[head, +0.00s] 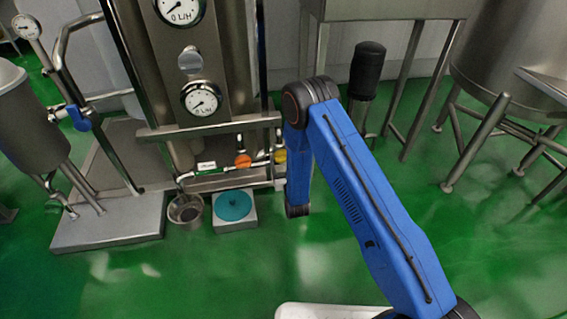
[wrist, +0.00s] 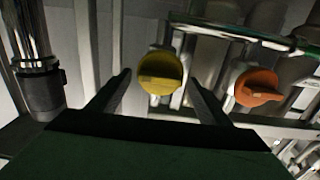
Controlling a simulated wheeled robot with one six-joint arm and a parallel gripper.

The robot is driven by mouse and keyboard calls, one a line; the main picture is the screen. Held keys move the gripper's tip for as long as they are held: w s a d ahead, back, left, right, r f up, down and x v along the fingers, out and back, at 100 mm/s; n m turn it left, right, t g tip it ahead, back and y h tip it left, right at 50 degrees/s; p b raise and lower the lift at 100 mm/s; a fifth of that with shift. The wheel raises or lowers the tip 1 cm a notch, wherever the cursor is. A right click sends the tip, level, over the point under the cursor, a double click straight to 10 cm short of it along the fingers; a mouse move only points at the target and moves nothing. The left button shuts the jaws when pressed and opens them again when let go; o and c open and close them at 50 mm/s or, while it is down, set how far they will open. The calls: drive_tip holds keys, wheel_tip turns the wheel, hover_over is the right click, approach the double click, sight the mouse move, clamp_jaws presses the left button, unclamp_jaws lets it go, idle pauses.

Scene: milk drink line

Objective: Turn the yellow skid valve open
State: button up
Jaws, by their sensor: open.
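The yellow skid valve (wrist: 160,72) has a round body with a raised bar handle and sits between my open gripper's fingers in the wrist view. My gripper (wrist: 158,84) frames the valve with one finger to each side, and neither finger visibly touches it. In the head view the yellow valve (head: 280,156) shows only partly, on the pipe beside my blue arm. My gripper is hidden behind my arm there.
An orange valve (wrist: 258,87) sits right of the yellow one, close to the right finger; it also shows in the head view (head: 242,161). A vertical metal post with a black collar (wrist: 40,85) stands at the left. A steel pot (head: 185,211) and a teal-topped box (head: 234,207) stand below the pipe.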

drive_tip(key=c, duration=0.9)
drive_tip(key=shift+n, duration=0.3)
drive_tip(key=n, duration=0.3)
drive_tip(key=shift+a+n, duration=0.1)
drive_tip(key=shift+n, duration=0.2)
drive_tip(key=n, duration=0.4)
drive_tip(key=shift+f, duration=0.1)
drive_tip(key=n, duration=0.5)
drive_tip(key=shift+s+a+f, duration=0.1)
drive_tip(key=shift+a, duration=0.05)
drive_tip(key=n, duration=0.4)
drive_tip(key=shift+f+n, duration=0.1)
drive_tip(key=shift+n, duration=0.3)
drive_tip(key=shift+c, duration=0.2)
